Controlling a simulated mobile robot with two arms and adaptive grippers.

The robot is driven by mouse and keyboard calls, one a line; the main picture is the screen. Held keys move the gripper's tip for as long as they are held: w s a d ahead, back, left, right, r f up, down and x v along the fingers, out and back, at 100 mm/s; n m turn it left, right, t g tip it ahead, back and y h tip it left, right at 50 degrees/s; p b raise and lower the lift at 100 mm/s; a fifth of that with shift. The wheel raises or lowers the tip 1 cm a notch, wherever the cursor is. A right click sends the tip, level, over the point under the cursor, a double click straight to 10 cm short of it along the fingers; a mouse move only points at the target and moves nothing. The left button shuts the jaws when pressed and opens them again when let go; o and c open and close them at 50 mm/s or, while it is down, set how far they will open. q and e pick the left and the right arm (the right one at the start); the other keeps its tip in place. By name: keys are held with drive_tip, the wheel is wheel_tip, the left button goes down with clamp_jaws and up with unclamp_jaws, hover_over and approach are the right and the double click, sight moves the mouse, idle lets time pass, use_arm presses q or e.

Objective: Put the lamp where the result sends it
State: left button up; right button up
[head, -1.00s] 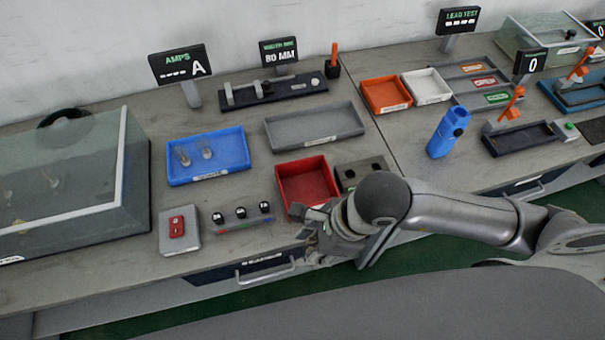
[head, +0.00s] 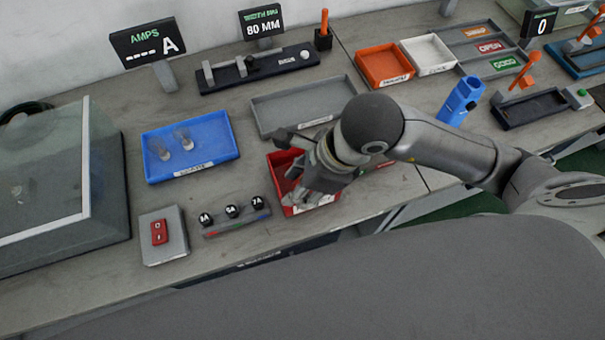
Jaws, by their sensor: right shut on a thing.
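My right gripper (head: 297,185) is over the red tray (head: 278,160), its fingers low at the tray's inside. It is shut on what I take to be the lamp, but hand and fingers hide the held thing. Two clear glass lamps, one of them here (head: 184,140), lie in the blue tray (head: 218,145) to the left. The dark AMPS display (head: 147,45) reads dashes and A. The grey tray (head: 300,107) behind the gripper looks empty. My left gripper is not in view.
An orange tray (head: 384,66) and a white tray (head: 430,55) stand at the back right. A strip with black knobs (head: 232,212) and a red switch box (head: 163,235) are left of the gripper. A glass-lidded case (head: 45,180) fills the far left.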

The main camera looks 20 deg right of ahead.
drive_tip(key=shift+w+f+b, duration=0.4)
drive_tip(key=shift+f+b, duration=0.1)
drive_tip(key=shift+b, duration=0.6)
drive_tip(key=b, duration=0.1)
drive_tip(key=w+b, duration=0.1)
drive_tip(key=b, duration=0.1)
drive_tip(key=shift+d+f, duration=0.25)
drive_tip(key=shift+d, duration=0.05)
drive_tip(key=w+f+p, duration=0.1)
drive_tip(key=w+f, duration=0.1)
drive_tip(key=f, duration=0.1)
drive_tip(key=w+d+f+p, duration=0.1)
drive_tip(key=w+f, duration=0.1)
drive_tip(key=f, duration=0.1)
drive_tip(key=w+d+f+p, duration=0.1)
drive_tip(key=w+f, duration=0.1)
drive_tip(key=f, duration=0.1)
drive_tip(key=shift+w+d, duration=0.2)
drive_tip(key=shift+w, duration=0.1)
drive_tip(key=shift+f, duration=0.1)
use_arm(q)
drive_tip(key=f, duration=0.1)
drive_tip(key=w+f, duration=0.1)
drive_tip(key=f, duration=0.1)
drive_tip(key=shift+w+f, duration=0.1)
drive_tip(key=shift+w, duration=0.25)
use_arm(e)
drive_tip(key=shift+f, duration=0.1)
